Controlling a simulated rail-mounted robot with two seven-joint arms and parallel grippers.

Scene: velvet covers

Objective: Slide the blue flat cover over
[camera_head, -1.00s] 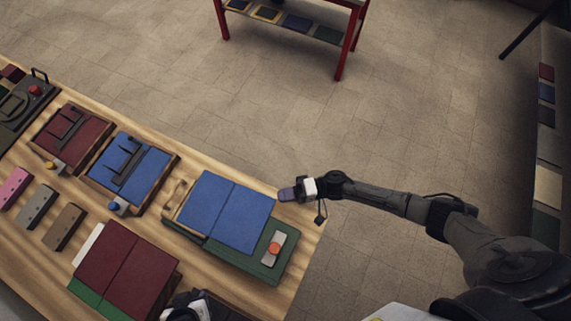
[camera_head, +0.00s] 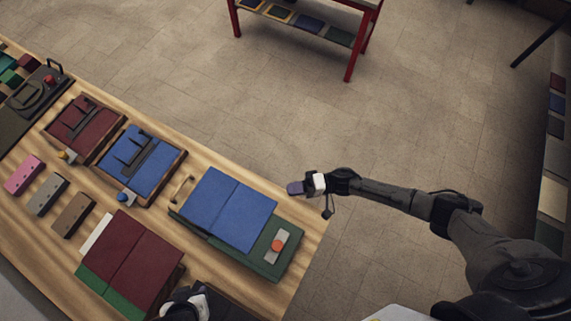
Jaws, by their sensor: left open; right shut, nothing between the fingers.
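A blue flat cover (camera_head: 228,209), with a seam across its middle, lies over most of a dark green base (camera_head: 262,262) at the table's right end. The base's right end, with an orange button (camera_head: 278,245) on a grey plate, is uncovered. My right gripper (camera_head: 296,188) is shut and empty, just past the cover's right corner and apart from it. My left gripper (camera_head: 188,304) is open at the bottom edge, below the dark red cover. It is mostly cut off by the frame, and its fingertips are hard to make out.
A dark red cover (camera_head: 130,256) on a green base lies left of my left gripper. A tray with blue panels (camera_head: 139,162) and one with red panels (camera_head: 84,124) stand further left. Pink, grey and brown blocks line the front. Open floor lies beyond the table (camera_head: 312,222).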

